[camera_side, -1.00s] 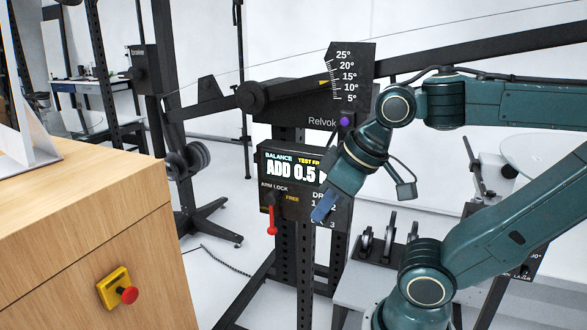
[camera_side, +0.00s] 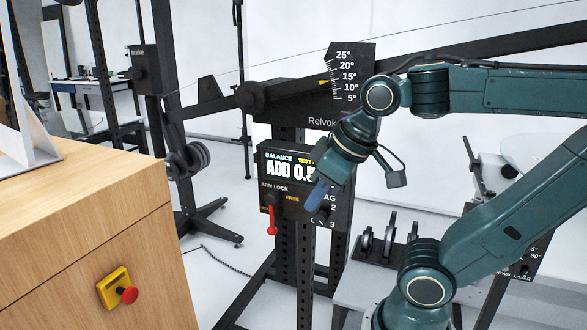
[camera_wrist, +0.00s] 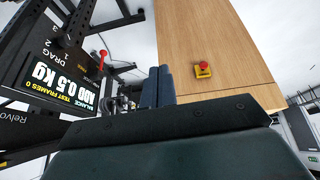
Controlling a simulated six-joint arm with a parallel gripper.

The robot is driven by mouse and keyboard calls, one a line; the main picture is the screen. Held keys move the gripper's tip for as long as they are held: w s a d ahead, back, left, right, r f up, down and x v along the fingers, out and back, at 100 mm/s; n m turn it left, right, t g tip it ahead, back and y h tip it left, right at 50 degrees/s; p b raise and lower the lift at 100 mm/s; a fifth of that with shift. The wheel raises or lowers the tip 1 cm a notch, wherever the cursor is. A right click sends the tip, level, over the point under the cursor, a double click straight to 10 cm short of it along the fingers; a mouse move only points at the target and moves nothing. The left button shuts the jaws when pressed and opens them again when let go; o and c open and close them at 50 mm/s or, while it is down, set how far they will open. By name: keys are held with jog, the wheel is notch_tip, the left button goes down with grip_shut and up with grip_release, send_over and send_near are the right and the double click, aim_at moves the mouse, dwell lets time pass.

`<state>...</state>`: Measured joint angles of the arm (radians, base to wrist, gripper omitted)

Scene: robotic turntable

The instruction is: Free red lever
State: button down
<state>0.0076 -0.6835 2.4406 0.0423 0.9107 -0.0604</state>
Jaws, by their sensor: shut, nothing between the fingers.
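The red lever (camera_side: 271,217) hangs downward from its pivot on the front of a black control box (camera_side: 262,204), under the words ARM LOCK. The word FREE is printed to the right of the pivot. In the wrist view the red lever (camera_wrist: 102,56) shows at the upper left, beyond the box's edge. My gripper (camera_side: 317,194) is to the right of the lever and apart from it in the side view, overlapping the panel's right part. Whether it touches the panel cannot be told. In the wrist view the blue fingers of my gripper (camera_wrist: 157,78) are together and empty.
The box's screen (camera_side: 288,166) reads BALANCE and ADD 0.5, partly covered by my gripper. A wooden cabinet (camera_side: 70,230) with a red stop button (camera_side: 129,295) stands at left. Open space lies between cabinet and lever. Black wheels (camera_side: 378,242) sit at lower right.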

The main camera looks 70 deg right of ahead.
jog(key=w+d+n+g+h, duration=0.1)
jog(key=w+d, duration=0.3)
jog(key=w, duration=0.3)
jog(key=w+d+r+g+h, duration=0.15)
jog(key=w+d, duration=0.25)
jog(key=w, duration=0.4)
jog(key=w+d+n+g+h, duration=0.1)
jog(key=w+d+g, duration=0.1)
jog(key=w+d, duration=0.4)
jog(key=w+d+f+n+g, duration=0.1)
jog(key=w+d+f, duration=0.3)
jog(key=f, duration=0.6)
jog(key=w+d+f+g, duration=0.3)
jog(key=w+f, duration=0.4)
jog(key=f, duration=0.3)
jog(key=shift+w+d+n, duration=0.35)
jog(key=shift+d+n, duration=0.05)
jog(key=shift+d, duration=0.25)
jog(key=shift+y, duration=0.25)
jog(key=s+d+r+x, duration=0.1)
jog(key=s+x, duration=0.1)
jog(key=x, duration=1)
jog(key=shift+s+f, duration=0.3)
jog(key=shift+f, duration=0.05)
